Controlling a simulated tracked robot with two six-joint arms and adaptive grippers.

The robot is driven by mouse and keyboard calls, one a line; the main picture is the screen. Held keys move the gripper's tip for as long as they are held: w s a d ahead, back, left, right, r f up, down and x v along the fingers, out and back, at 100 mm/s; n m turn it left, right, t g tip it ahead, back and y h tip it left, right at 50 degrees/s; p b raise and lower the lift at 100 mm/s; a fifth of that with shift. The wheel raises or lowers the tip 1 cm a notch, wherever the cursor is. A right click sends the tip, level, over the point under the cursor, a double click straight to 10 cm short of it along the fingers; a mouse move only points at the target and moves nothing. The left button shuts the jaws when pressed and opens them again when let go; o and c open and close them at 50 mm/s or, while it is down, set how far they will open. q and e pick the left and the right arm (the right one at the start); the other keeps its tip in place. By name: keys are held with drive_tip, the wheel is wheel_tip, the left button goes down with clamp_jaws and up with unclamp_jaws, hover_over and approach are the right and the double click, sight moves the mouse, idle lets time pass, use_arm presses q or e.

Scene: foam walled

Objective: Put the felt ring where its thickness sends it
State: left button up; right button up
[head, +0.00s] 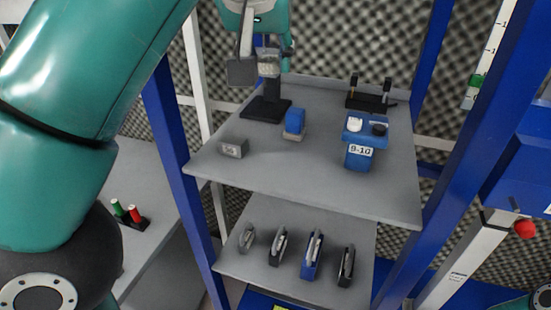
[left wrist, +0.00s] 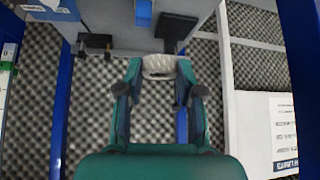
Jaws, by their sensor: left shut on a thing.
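My left gripper (head: 262,55) is at the top of the head view, above the back left of the upper shelf. It is shut on a light grey felt ring (head: 269,66), which also shows between the fingertips in the left wrist view (left wrist: 158,65). The ring's thickness is too small to read. A black stand (head: 265,109) is just below the ring in the head view; I cannot tell whether they touch. A blue holder labelled 9-10 (head: 360,152) stands at the right of the shelf, with a white and a dark round piece on top. My right gripper is not in view.
The upper shelf (head: 310,172) also bears a blue block (head: 294,121), a grey block (head: 234,148) and a black two-post rack (head: 370,97). Several slotted holders stand on the lower shelf (head: 285,220). Blue uprights flank both shelves. The upper shelf's front is bare.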

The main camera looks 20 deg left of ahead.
use_arm(q)
drive_tip(key=b, duration=0.8)
hover_over(273, 168)
drive_tip(key=s, duration=0.1)
wheel_tip(273, 168, down, 13)
drive_tip(key=shift+s+f, duration=0.1)
drive_tip(key=shift+f, duration=0.1)
drive_tip(key=shift+f+b, duration=0.55)
drive_tip(key=shift+f, duration=2)
drive_tip(key=shift+s+f+b, duration=0.1)
drive_tip(key=shift+f+b, duration=0.3)
drive_tip(key=shift+f, duration=0.05)
drive_tip(key=o, duration=0.7)
drive_tip(key=shift+f, duration=0.2)
drive_tip(key=shift+o, duration=0.7)
drive_tip(key=shift+d+f, duration=0.1)
